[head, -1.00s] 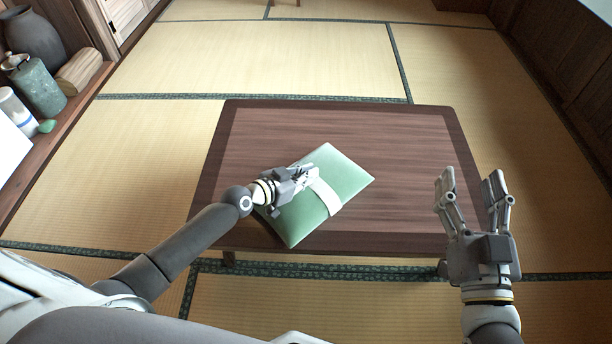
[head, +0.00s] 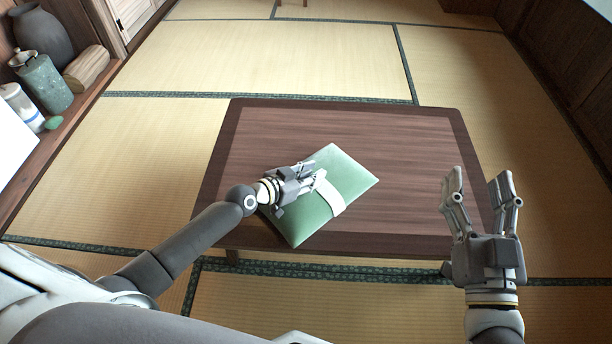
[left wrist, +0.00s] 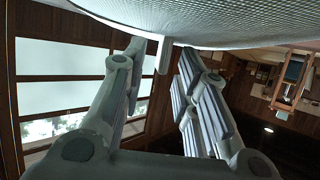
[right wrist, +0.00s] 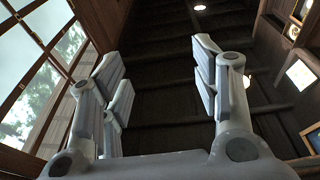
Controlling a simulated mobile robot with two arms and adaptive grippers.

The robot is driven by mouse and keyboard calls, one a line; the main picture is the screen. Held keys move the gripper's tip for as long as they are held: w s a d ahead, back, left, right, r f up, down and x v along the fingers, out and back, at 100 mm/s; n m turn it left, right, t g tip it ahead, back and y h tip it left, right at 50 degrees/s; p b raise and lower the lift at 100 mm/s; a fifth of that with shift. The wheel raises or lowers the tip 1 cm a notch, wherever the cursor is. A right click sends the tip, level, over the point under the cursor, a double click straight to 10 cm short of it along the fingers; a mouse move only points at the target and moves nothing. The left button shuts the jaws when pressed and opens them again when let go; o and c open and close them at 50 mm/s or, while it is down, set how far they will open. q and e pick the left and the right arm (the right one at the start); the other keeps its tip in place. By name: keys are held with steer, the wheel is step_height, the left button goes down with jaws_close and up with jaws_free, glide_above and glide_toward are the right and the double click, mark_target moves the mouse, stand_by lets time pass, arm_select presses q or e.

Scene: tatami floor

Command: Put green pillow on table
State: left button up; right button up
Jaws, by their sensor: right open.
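The green pillow (head: 350,176) with a pale band (head: 331,197) lies slanted over the left and front part of the dark wooden table (head: 415,150). My left gripper (head: 319,182) is at the pillow's band, with its hand over the pillow's left part. In the left wrist view the pillow's pale underside or face (left wrist: 220,22) fills the top, and the fingers (left wrist: 160,68) stand apart with a narrow pale strip between them. Whether they grip it is unclear. My right gripper (head: 482,187) is open and empty at the table's right front; its spread fingers also show in the right wrist view (right wrist: 160,80).
The table's back and right are clear. A shelf at the left holds a dark vase (head: 42,38), a teal jar (head: 43,82), a white-and-blue container (head: 22,105) and a small green object (head: 54,123). Tatami floor (head: 300,55) around the table is free.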

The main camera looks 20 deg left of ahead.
arm_select(q)
steer(key=shift+r, duration=0.1)
steer(key=p+v, duration=0.1)
steer(key=v, duration=0.3)
steer(key=p+v, duration=0.1)
steer(key=v, duration=0.5)
steer(key=shift+s+a+p, duration=0.15)
steer(key=shift+s+p, duration=0.05)
steer(key=shift+p, duration=0.1)
steer(key=shift+s+a+r, duration=0.25)
steer(key=shift+s+r, duration=0.05)
steer(key=shift+s, duration=0.2)
steer(key=s+d+r, duration=0.5)
steer(key=d, duration=0.6)
steer(key=s+a+r+n+y, duration=0.3)
steer(key=r+y, duration=0.1)
steer(key=r, duration=0.3)
steer(key=shift+a+t, duration=0.25)
steer(key=shift+t, duration=0.15)
arm_select(e)
step_height(320, 180, down, 12)
steer(key=s+d+g+h, duration=0.2)
steer(key=g, duration=0.5)
steer(key=shift+s+d, duration=0.15)
steer(key=shift+s, duration=0.2)
